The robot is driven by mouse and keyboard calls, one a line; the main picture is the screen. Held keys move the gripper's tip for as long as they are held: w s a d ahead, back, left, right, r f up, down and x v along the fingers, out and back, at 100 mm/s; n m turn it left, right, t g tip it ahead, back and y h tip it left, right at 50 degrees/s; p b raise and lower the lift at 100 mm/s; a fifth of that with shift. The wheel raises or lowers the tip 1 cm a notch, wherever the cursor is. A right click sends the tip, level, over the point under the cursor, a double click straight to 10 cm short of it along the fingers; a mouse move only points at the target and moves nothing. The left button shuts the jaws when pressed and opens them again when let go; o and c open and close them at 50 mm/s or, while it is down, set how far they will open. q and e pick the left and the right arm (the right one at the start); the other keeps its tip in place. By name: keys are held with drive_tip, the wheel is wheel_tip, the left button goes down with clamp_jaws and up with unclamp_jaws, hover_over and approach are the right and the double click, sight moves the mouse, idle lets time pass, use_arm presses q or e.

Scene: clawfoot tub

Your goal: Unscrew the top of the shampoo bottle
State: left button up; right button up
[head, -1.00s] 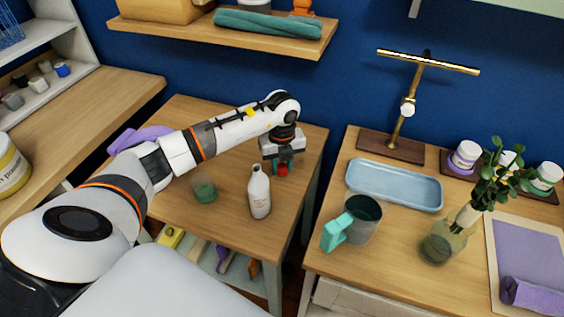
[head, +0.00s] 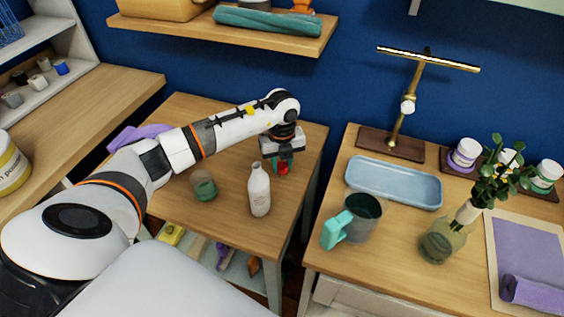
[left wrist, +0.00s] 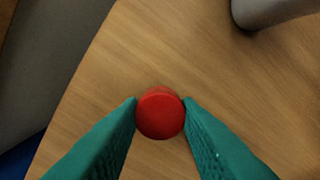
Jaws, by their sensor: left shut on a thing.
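The white shampoo bottle (head: 259,192) stands upright on the small wooden table, its narrow neck bare of any red cap. A corner of a pale rounded thing, likely the bottle (left wrist: 268,10), shows at the top right of the left wrist view. My left gripper (head: 284,165) points down behind and to the right of the bottle, apart from it. Its teal fingers are shut on a round red cap (left wrist: 160,113), which also shows in the head view (head: 283,169). Whether the cap touches the table is unclear. My right gripper is not in view.
A green glass (head: 204,187) stands left of the bottle, and a purple cloth (head: 140,136) lies at the table's back left. Across a gap, the right table holds a blue tray (head: 395,184), a teal-handled mug (head: 360,216) and a plant vase (head: 441,242).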

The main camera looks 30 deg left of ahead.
use_arm(q)
drive_tip(key=shift+f, duration=0.1)
idle(0.4)
drive_tip(key=shift+f+b, duration=0.45)
drive_tip(key=shift+f, duration=0.1)
idle(0.4)
drive_tip(key=o, duration=1)
drive_tip(key=shift+r, duration=0.1)
drive_tip(key=shift+r+p, duration=3.05)
drive_tip(key=shift+r, duration=0.95)
